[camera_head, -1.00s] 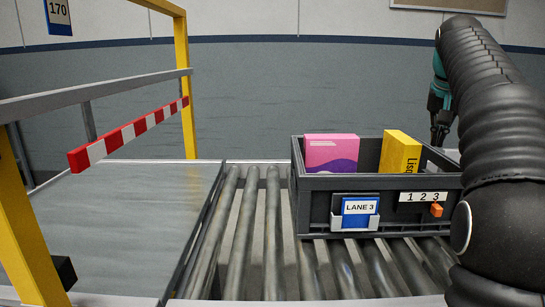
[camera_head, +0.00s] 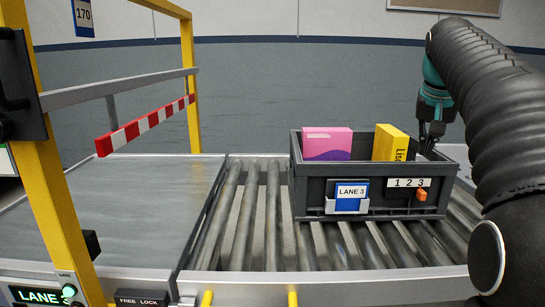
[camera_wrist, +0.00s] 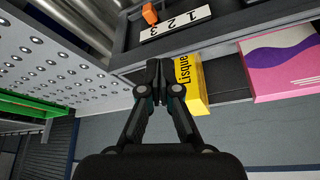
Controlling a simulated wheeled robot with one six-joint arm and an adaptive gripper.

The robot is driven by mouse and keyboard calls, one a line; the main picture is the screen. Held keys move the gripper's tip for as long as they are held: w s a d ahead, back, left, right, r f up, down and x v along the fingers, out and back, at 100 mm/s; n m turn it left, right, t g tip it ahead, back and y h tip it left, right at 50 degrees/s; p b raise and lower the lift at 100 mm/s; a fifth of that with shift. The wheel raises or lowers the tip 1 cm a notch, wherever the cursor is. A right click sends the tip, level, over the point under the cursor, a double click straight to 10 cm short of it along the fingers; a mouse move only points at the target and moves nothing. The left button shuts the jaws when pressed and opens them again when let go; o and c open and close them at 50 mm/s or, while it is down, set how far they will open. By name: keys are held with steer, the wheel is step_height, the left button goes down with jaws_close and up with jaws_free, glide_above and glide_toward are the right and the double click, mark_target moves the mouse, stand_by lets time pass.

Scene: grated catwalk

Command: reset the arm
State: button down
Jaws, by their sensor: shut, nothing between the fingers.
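My gripper (camera_head: 430,140) is at the right end of the grey crate (camera_head: 315,187), near the yellow box (camera_head: 391,144). In the wrist view my gripper (camera_wrist: 159,68) has its fingers together and empty, with the yellow box (camera_wrist: 194,85) just beside and behind them. I cannot tell whether the fingertips touch the crate rim. My arm reaches in from the right side of the head view.
The crate holds the yellow box and a pink box (camera_head: 327,143) and stands on a roller conveyor (camera_head: 255,215). A yellow frame (camera_head: 57,190) with a red-and-white bar (camera_head: 146,125) stands at left beside a flat metal deck (camera_head: 130,205). A grey wall is behind.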

steer(key=s+a+f+n, duration=0.2)
steer(key=s+a+f, duration=0.6)
steer(key=s+a, duration=0.35)
steer(key=s+a+f+n+y, duration=0.1)
steer(key=s+a+f, duration=0.2)
steer(key=s+f, duration=0.4)
steer(key=s+a+f+n+t+y, duration=0.1)
steer(key=s+a+f+n, duration=0.1)
steer(key=s+f, duration=0.6)
steer(key=shift+s+a+f, duration=0.2)
steer(key=shift+a+f, duration=0.35)
steer(key=shift+f, duration=0.35)
